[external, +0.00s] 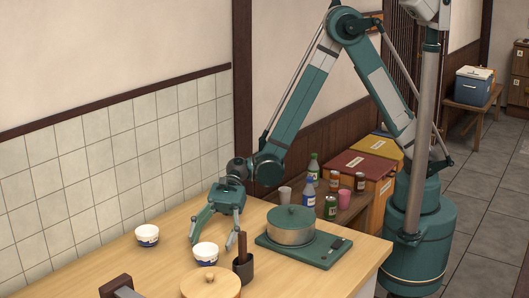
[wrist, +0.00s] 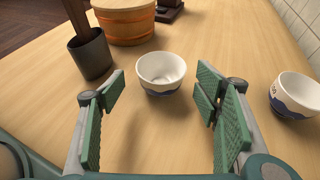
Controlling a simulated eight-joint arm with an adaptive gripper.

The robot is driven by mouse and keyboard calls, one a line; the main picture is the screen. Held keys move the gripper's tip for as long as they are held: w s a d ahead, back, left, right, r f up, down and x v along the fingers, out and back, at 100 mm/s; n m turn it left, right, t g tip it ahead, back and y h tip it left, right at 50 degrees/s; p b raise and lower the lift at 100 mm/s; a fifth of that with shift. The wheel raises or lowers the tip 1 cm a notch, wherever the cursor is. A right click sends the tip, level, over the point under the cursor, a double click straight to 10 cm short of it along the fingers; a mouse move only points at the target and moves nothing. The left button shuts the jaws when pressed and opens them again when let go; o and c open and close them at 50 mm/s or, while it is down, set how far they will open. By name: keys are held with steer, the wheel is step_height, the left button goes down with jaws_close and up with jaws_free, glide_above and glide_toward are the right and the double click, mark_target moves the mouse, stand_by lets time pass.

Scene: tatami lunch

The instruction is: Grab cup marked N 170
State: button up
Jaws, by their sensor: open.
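Two white cups with dark blue lower bands stand on the wooden counter. One cup (external: 205,254) is beside my gripper (external: 216,238); in the wrist view this cup (wrist: 162,70) sits ahead, centred between the fingers. The other cup (external: 147,235) is nearer the tiled wall; in the wrist view it (wrist: 297,95) is at the right edge, outside the right finger, with part of a dark mark on its side. I cannot read N 170 on either cup. My gripper (wrist: 160,98) is open and empty, its fingers pointing down in the external view.
A dark holder with wooden utensils (wrist: 90,55) and a round wooden tub (wrist: 125,22) stand beyond the middle cup. A lidded pot (external: 291,228) sits on a green board (external: 330,258) at the right. The tiled wall (external: 90,170) borders the counter. Counter between the two cups is clear.

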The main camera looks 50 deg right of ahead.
mark_target(202, 261)
steer(key=shift+a, duration=0.1)
steer(key=shift+b+x, duration=0.7)
steer(key=shift+x, duration=1.85)
steer(key=c, duration=1.1)
steer(key=shift+r, duration=0.15)
steer(key=shift+c, duration=0.2)
step_height(202, 261, up, 10)
steer(key=p, duration=0.2)
